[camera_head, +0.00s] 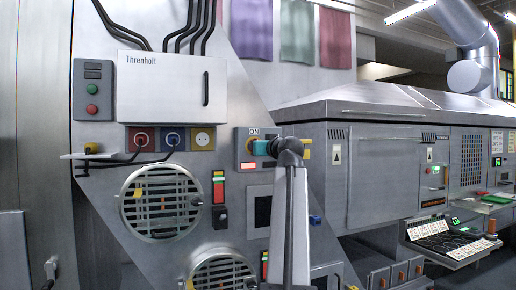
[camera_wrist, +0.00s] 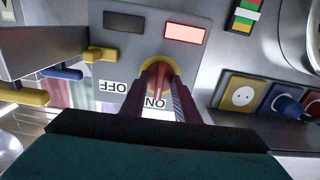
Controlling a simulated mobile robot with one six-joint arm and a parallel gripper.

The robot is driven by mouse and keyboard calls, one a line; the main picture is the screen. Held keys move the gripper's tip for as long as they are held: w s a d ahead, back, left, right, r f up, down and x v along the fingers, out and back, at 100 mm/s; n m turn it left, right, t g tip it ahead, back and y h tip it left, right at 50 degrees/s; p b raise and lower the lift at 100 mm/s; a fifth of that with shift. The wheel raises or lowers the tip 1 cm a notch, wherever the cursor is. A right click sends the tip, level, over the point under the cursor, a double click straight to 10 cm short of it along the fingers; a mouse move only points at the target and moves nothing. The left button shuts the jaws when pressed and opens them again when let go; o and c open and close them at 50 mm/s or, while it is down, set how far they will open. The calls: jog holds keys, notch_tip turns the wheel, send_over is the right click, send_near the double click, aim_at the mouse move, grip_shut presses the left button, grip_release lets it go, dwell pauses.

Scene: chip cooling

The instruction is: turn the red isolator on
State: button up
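The red isolator (camera_wrist: 158,76) is a red handle on a yellow disc, on a grey plate. In the wrist view the picture is turned over, and the handle appears to point down at the "ON" label (camera_wrist: 155,102); "OFF" (camera_wrist: 113,86) is to the left. My gripper (camera_wrist: 160,84) has one dark finger on each side of the handle. I cannot tell whether the fingers press on it or leave a small gap. In the head view the teal gripper body (camera_head: 262,148) covers most of the isolator, leaving its yellow edge (camera_head: 248,146) visible.
Beside the isolator are a lit reddish lamp (camera_wrist: 184,32) and a dark lamp (camera_wrist: 124,22). A yellow lever (camera_wrist: 100,54) and blue lever (camera_wrist: 62,73) stick out close by. Red, blue and yellow sockets (camera_head: 172,139) sit left of the plate; a round grille (camera_head: 160,200) is below.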

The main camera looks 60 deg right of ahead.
jog(key=v, duration=1.4)
dwell(0.9)
